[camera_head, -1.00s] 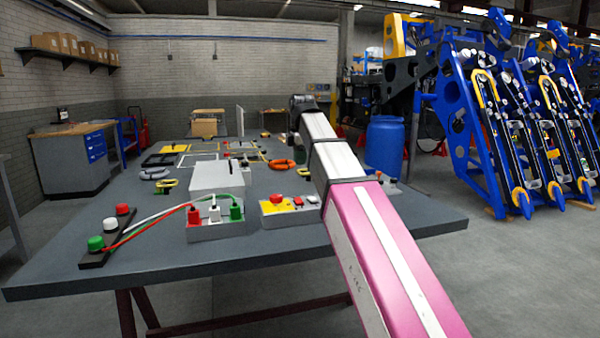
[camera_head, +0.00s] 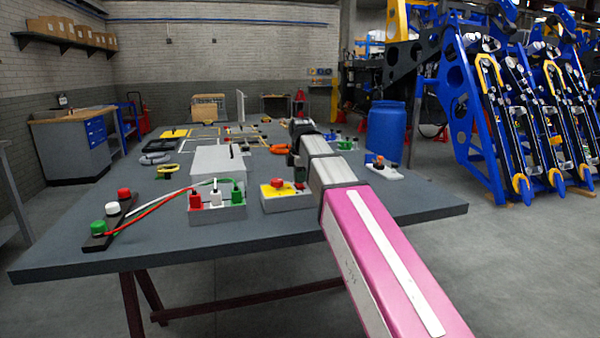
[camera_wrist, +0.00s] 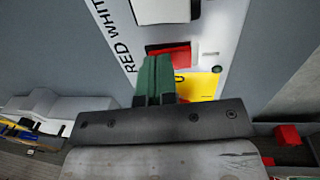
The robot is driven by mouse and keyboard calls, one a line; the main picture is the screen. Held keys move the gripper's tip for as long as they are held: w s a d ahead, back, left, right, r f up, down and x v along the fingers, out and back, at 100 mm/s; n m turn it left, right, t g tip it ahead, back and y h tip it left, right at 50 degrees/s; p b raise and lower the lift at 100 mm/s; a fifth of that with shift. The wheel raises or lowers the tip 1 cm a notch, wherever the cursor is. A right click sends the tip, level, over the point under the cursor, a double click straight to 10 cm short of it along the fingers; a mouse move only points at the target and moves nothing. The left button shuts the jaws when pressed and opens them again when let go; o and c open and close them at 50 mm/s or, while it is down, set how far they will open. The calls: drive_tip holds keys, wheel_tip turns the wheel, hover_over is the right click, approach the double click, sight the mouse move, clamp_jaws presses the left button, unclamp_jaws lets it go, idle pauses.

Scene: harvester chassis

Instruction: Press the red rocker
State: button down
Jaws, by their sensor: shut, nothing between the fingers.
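The red rocker (camera_wrist: 178,54) sits in the pale control box (camera_wrist: 215,50) in the wrist view, in front of my fingertips. My gripper (camera_wrist: 158,62) has its green fingers shut together and empty. The fingers cover the near left part of the rocker. I cannot tell whether the tips touch it. A white rocker (camera_wrist: 165,10) lies beyond the red one. The label "RED WHIT" runs along the box's left edge.
A yellow plate (camera_wrist: 208,88) lies just right of my fingers; in the head view it carries a red mushroom button (camera_head: 276,183). A grey socket box (camera_head: 215,214) with red, white and green plugs and wires stands to the left. The table front (camera_head: 250,238) is clear.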

idle(0.3)
drive_tip(key=shift+f, duration=0.3)
drive_tip(key=shift+s+d+r, duration=0.1)
drive_tip(key=shift+s+d, duration=0.15)
drive_tip(key=shift+s, duration=0.55)
drive_tip(key=shift+w+r, duration=0.1)
drive_tip(key=shift+r, duration=0.05)
drive_tip(key=shift+a+r, duration=0.1)
drive_tip(key=shift+r, duration=0.1)
wheel_tip(320, 180, up, 13)
drive_tip(key=s, duration=0.1)
drive_tip(key=shift+s+d+r, duration=0.15)
drive_tip(key=shift+s+d, duration=0.15)
drive_tip(key=shift+s, duration=0.1)
